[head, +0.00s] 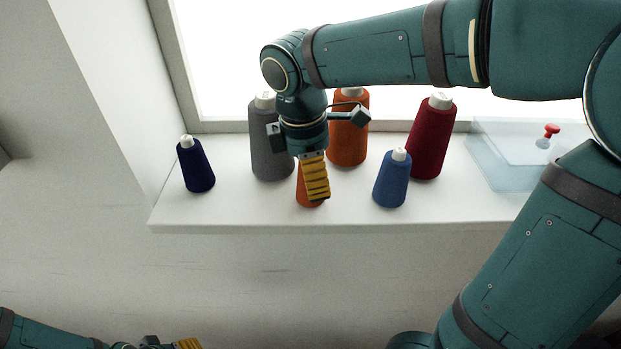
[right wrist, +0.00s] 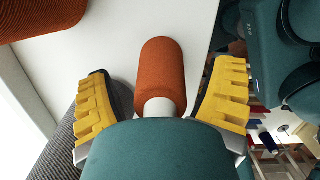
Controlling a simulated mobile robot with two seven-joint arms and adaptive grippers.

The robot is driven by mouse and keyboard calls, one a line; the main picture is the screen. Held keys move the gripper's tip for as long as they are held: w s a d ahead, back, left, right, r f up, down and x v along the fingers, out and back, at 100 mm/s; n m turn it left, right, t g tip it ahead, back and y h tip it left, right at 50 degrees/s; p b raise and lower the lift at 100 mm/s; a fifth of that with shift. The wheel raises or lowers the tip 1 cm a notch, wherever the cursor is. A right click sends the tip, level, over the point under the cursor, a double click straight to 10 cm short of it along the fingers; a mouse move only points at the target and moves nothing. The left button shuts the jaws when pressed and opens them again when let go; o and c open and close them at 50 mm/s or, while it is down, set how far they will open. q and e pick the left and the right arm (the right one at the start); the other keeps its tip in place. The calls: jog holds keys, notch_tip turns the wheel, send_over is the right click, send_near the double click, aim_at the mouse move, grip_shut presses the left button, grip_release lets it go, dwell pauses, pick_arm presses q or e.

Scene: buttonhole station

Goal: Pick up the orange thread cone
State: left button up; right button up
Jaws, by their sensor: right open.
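A small orange thread cone (right wrist: 162,75) stands on the white sill; in the head view (head: 302,194) it is mostly hidden behind my right gripper (head: 314,180). In the right wrist view the yellow fingers of my right gripper (right wrist: 165,95) are spread wide, one on each side of the small cone, with gaps; its pale top points toward the palm. A larger orange cone (head: 348,142) stands behind, partly covered by my right wrist; it also shows at the wrist view's top left (right wrist: 40,15). My left gripper (head: 187,344) shows only partly at the bottom edge.
A grey cone (head: 268,150) stands close left of my right gripper. A dark blue cone (head: 197,168) is farther left, a blue cone (head: 391,182) to the right, a dark red cone (head: 431,140) behind it. A clear box (head: 500,165) with a red-topped item is at the right.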

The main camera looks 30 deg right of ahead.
jog(key=c, duration=1.3)
jog(key=shift+c, duration=0.2)
